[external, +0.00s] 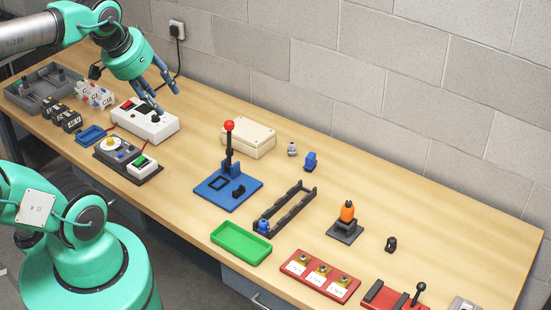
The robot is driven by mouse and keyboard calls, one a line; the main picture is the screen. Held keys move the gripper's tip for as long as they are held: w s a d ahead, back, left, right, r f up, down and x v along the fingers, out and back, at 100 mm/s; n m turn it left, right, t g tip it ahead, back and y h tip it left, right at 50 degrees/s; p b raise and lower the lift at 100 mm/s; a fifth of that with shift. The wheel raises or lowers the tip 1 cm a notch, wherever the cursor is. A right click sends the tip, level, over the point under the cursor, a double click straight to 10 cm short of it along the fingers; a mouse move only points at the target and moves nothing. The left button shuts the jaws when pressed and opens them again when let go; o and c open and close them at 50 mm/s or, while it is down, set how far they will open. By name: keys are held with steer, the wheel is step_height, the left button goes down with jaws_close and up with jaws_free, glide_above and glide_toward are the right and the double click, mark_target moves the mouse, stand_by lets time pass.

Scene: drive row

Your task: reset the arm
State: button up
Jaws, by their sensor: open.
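My gripper (167,99) is at the upper left of the external view, at the end of my green arm. Its dark fingers point down and to the right, spread apart, with nothing seen between them. The fingers are above or beside the white box with a red switch (136,122). I cannot tell whether a finger touches that box. My arm is stretched out over the back left part of the wooden bench (330,180).
A cream box (249,137), a blue stand with a red-topped lever (214,197), a green tray (240,244), a dark rack (291,207) and an orange lamp (347,212) stand on the bench. A grey tray (67,76) is far left. A block wall (330,60) runs behind.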

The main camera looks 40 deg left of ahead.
step_height(320, 180, down, 11)
steer(key=b, duration=1)
steer(key=shift+f, duration=0.15)
